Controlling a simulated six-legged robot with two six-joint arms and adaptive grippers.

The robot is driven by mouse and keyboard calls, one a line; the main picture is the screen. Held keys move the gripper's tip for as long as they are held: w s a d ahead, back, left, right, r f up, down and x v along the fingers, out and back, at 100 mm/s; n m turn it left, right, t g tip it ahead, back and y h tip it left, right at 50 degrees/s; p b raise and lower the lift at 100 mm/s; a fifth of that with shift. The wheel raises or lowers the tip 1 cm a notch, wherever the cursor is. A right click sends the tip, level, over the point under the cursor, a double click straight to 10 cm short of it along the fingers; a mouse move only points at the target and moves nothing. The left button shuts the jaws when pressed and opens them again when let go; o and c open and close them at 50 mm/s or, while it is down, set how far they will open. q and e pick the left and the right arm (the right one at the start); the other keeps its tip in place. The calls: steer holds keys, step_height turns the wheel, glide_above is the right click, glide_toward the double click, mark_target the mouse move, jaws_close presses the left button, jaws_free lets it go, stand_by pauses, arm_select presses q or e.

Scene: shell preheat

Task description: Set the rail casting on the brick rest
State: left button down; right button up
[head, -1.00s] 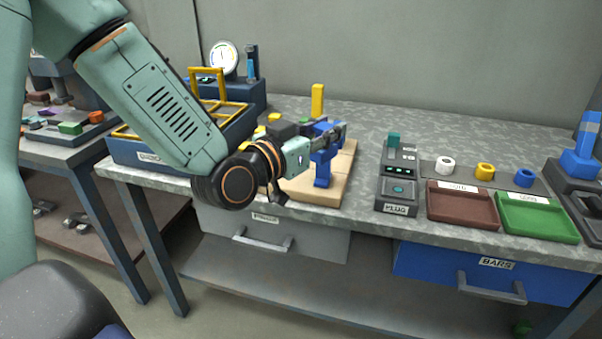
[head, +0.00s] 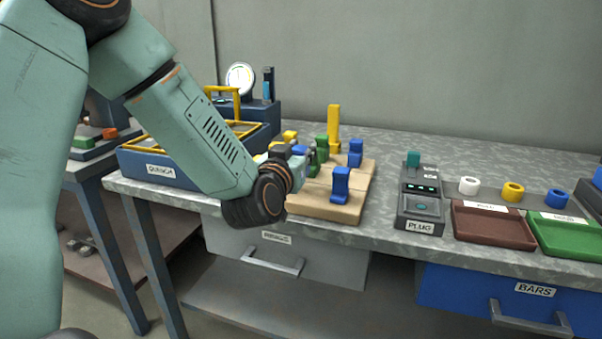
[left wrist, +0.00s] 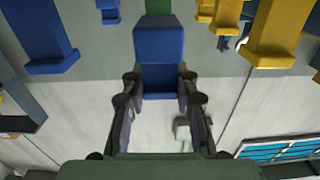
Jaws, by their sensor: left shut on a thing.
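My left gripper (head: 299,157) is at the left side of the tan brick rest (head: 316,208), partly hidden behind its own wrist. In the left wrist view its two fingers (left wrist: 160,82) are shut on a blue casting (left wrist: 160,48), which looks like the rail casting. In the head view a bit of blue shows at the fingers, but I cannot tell whether the held piece touches the brick. Another blue casting (head: 340,186) stands upright on the front of the brick rest. A further blue one (head: 355,152), a green one (head: 321,147) and a tall yellow one (head: 333,125) stand behind.
A blue quench tray with yellow rails (head: 160,170) lies left of the bricks. The plug box (head: 422,205), a brown tray (head: 492,226) and a green tray (head: 565,238) are on the right. Bare bench (head: 390,170) lies between the bricks and the plug box.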

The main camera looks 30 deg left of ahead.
arm_select(q)
steer(key=f, duration=0.1)
steer(key=f+b, duration=0.1)
steer(key=f, duration=0.1)
steer(key=shift+s+b, duration=0.3)
steer(key=shift+w+f, duration=0.2)
steer(key=shift+w, duration=0.05)
steer(key=shift+s, duration=0.25)
steer(key=c, duration=1)
jaws_free()
steer(key=shift+w+f, duration=0.1)
steer(key=shift+w, duration=0.05)
